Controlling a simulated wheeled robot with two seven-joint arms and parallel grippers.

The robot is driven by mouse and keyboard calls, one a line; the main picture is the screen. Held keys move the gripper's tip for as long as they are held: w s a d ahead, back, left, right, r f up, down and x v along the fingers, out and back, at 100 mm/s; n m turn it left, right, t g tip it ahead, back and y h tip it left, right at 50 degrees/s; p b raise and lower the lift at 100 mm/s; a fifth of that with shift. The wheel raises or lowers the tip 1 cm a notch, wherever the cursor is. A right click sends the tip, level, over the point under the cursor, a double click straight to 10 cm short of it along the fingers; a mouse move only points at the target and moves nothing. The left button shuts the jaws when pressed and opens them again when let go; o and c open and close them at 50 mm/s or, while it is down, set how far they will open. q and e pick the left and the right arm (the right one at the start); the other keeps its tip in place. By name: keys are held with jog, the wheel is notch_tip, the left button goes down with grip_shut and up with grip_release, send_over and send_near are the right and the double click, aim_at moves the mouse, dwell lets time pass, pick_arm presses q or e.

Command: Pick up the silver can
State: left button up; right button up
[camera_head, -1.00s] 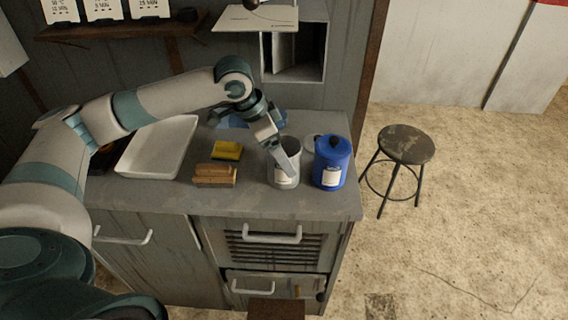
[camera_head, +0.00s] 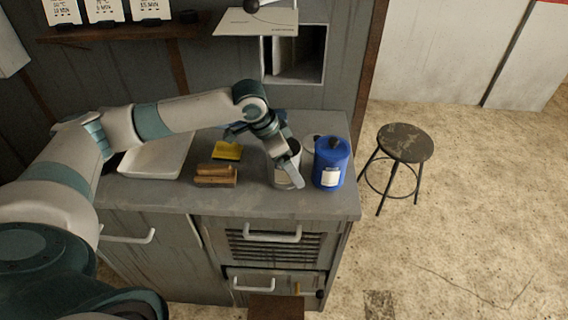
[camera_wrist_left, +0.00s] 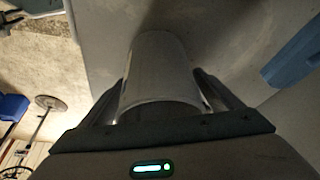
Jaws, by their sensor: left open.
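The silver can (camera_head: 290,165) stands upright on the grey counter, just left of a blue canister. It also shows in the left wrist view (camera_wrist_left: 158,75), lying between the two fingers of my left gripper. My left gripper (camera_head: 287,172) reaches down over the can, with one finger in front of it in the head view; the other finger is hidden there. The left wrist view shows the fingers (camera_wrist_left: 160,100) apart on either side of the can. I cannot tell whether they touch it. My right gripper is not in view.
The blue canister (camera_head: 331,163) stands close on the right. Brown blocks (camera_head: 215,175), a yellow sponge (camera_head: 227,151) and a white tray (camera_head: 150,160) lie to the left on the counter (camera_head: 250,197). A stool (camera_head: 404,143) stands right of the counter.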

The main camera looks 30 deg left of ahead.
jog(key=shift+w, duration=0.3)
pick_arm(q)
jog(key=c, duration=1.2)
jog(key=shift+c, duration=0.2)
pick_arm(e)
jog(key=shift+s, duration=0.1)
